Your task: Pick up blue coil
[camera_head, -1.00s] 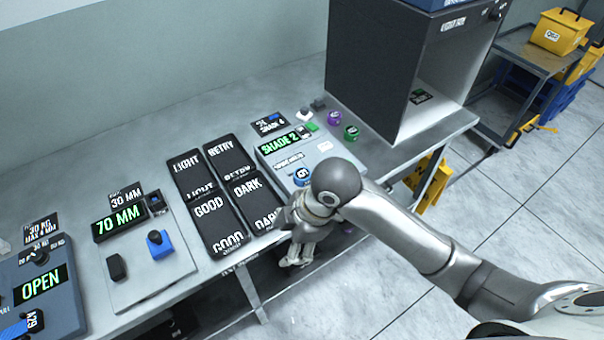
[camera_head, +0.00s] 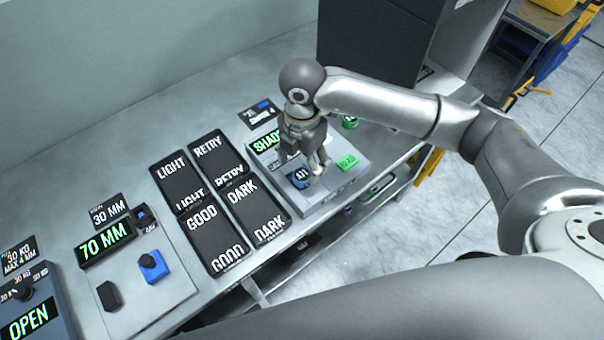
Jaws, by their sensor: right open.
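The blue coil (camera_head: 301,178) lies on the grey shade device (camera_head: 328,194), near its front left, below the partly covered green shade display (camera_head: 266,143). My right gripper (camera_head: 318,168) hangs from above over this device, fingers pointing down. Its jaws are open and its fingertips are close to the coil's right side. I cannot tell whether they touch it. The coil's upper right edge is close behind the fingers. My left gripper is out of view.
A green coil (camera_head: 349,123) is partly hidden behind my right arm. Black sorting trays marked GOOD (camera_head: 213,242), DARK, LIGHT and RETRY stand left of the device. A tall dark cabinet (camera_head: 365,45) stands behind. A green indicator (camera_head: 347,161) is at the device's right.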

